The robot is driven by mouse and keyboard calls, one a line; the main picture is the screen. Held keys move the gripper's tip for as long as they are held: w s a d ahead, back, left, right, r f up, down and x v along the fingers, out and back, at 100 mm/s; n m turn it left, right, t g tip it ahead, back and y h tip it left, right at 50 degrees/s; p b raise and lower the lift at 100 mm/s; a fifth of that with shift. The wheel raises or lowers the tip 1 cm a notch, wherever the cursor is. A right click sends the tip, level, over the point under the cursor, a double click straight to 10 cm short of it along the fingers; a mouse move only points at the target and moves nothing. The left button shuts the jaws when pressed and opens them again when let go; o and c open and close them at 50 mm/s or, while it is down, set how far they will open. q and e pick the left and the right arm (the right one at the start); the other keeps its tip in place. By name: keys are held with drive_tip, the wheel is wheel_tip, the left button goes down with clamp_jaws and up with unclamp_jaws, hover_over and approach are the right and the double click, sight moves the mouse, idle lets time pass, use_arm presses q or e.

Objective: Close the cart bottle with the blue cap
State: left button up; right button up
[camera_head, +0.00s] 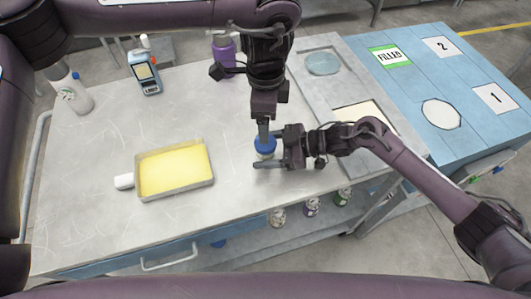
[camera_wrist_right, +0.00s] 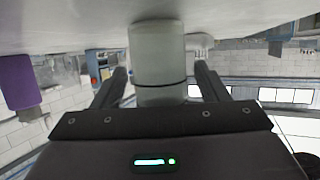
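The cart bottle (camera_wrist_right: 157,62) stands on the cart top; in the head view mostly its blue cap (camera_head: 266,145) shows, with a pale rim of the bottle below. My right gripper (camera_head: 270,149) reaches in level from the right, one finger on either side of the bottle. In the right wrist view its fingers (camera_wrist_right: 162,85) stand apart with narrow gaps to the bottle. My left gripper (camera_head: 264,137) points down from above, its fingertips at the blue cap. Its fingers are seen edge-on, so their opening is hidden. Whether the cap is seated is unclear.
A tray of yellow liquid (camera_head: 174,170) lies left of the bottle. A blue table (camera_head: 455,75) with marked spots adjoins on the right. Small bottles (camera_head: 311,206) stand on the lower shelf.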

sight(265, 152)
drive_tip(key=c, duration=1.4)
use_arm(q)
drive_tip(key=shift+c, duration=1)
use_arm(e)
clamp_jaws()
use_arm(q)
drive_tip(key=m, duration=0.4)
drive_tip(key=shift+r+m, duration=0.15)
drive_tip(key=shift+m, duration=0.15)
drive_tip(key=m, duration=0.4)
drive_tip(key=shift+r+m, duration=0.1)
drive_tip(key=shift+m, duration=0.2)
drive_tip(key=shift+f, duration=4)
drive_tip(key=c, duration=0.8)
drive_tip(key=o, duration=1)
drive_tip(key=shift+c, duration=0.2)
